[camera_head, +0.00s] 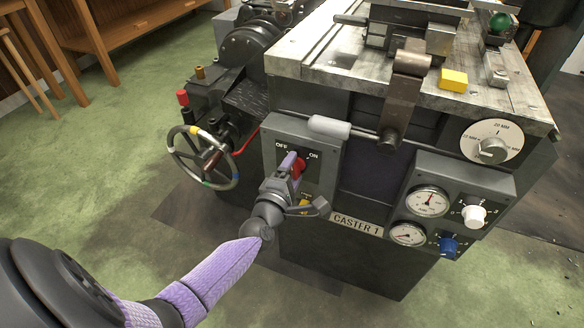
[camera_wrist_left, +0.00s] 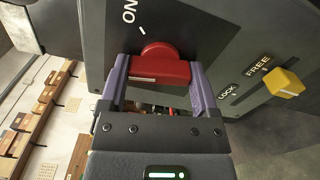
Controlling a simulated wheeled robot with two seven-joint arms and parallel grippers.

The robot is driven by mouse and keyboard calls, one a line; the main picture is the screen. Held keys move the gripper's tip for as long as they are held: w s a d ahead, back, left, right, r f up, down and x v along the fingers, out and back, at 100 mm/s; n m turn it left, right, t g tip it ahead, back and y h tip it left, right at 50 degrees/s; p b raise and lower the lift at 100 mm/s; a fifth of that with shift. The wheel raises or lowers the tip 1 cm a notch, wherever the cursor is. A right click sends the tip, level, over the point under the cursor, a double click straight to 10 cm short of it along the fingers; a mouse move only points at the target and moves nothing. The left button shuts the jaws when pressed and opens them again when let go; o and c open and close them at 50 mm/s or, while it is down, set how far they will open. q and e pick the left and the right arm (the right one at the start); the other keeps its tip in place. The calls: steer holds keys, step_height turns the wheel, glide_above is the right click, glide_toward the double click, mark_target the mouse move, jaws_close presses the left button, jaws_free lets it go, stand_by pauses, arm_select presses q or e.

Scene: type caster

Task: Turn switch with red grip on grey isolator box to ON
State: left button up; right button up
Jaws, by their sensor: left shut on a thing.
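The grey isolator box (camera_head: 272,140) is on the left of the caster's front, with OFF marked at its upper left and ON at its upper right. Its switch has a red grip (camera_head: 299,169), partly covered by my fingers in the head view. My left gripper (camera_head: 294,166) is shut on it. In the left wrist view the red grip (camera_wrist_left: 160,70) sits between the two purple fingers of the left gripper (camera_wrist_left: 160,82). The ON mark and its tick are above and left of the grip there. I cannot tell clearly where the switch points. My right gripper is not in view.
A yellow lever (camera_wrist_left: 285,84) with LOCK and FREE marks is beside the switch. A handwheel (camera_head: 176,160) stands left of the box. A grey roller handle (camera_head: 330,127) overhangs its upper right edge. A gauge panel (camera_head: 462,165) is further right.

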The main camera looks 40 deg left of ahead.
arm_select(q)
steer(key=m, duration=0.2)
steer(key=shift+m+p, duration=0.4)
steer(key=shift+m, duration=0.9)
steer(key=m+p, duration=0.2)
steer(key=m, duration=0.3)
steer(key=shift+m, duration=0.7)
steer(key=shift+f+m, duration=0.1)
steer(key=shift+m, duration=0.2)
